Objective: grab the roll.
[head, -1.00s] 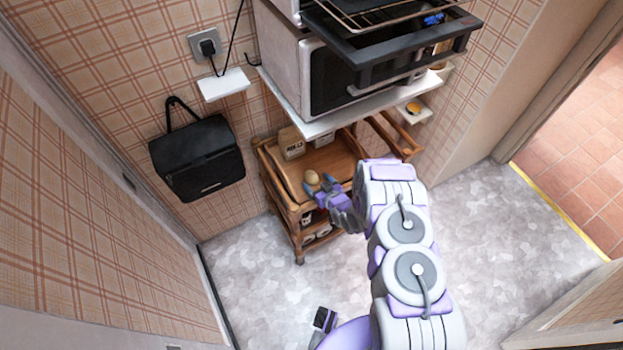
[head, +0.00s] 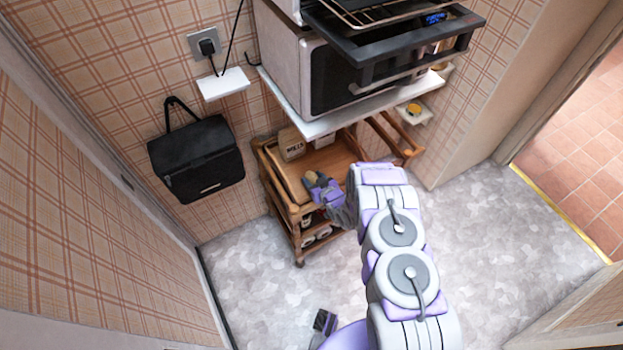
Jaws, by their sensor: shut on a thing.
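The roll (head: 310,177) is a small tan, rounded piece at the top of the wooden cart (head: 292,215), near the cart's left front part. My gripper (head: 314,183) is at the roll, with its purple fingers closed around it. The fingers cover part of the roll. I cannot tell whether the roll still touches the cart's top. A box marked with lettering like "ROLLS" (head: 292,145) stands behind it on the cart.
A white shelf (head: 345,122) with an oven (head: 325,80) and an open dark drawer or door (head: 400,50) overhangs the cart. A black bag (head: 197,160) hangs on the left wall. The grey floor (head: 480,240) to the right is clear.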

